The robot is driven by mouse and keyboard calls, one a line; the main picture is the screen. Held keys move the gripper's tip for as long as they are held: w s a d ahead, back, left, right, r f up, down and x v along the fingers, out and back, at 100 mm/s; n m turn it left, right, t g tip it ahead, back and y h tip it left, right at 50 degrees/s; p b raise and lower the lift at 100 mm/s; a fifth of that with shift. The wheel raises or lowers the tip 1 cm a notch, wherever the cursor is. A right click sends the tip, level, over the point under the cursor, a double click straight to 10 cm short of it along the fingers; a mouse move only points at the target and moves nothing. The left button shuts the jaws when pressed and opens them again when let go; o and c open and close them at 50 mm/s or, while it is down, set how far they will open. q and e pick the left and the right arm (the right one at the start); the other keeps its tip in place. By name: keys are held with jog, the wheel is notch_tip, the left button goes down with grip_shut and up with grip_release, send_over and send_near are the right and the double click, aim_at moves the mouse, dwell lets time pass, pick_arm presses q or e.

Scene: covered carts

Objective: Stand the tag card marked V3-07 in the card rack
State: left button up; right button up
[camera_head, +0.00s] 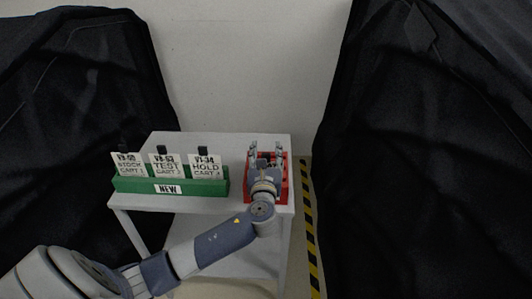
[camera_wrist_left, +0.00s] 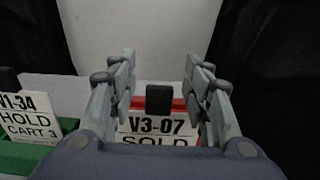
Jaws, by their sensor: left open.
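The tag card marked V3-07 (camera_wrist_left: 158,126) reads SOLD and has a black tab on top. It stands in or at the red holder (camera_head: 284,190); its lower part is hidden in the left wrist view. My left gripper (camera_head: 265,150) is open, with its fingers on either side of the card's black tab (camera_wrist_left: 159,98), apparently apart from it. My right gripper is not in view.
The rack and red holder stand on a grey-white cart (camera_head: 220,143). Black covered carts rise at the left (camera_head: 75,110) and right (camera_head: 425,150). A black-and-yellow floor stripe (camera_head: 309,225) runs at the cart's right. Bare cart top lies behind the rack.

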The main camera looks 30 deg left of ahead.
pick_arm(q)
jog(key=v, duration=1.2)
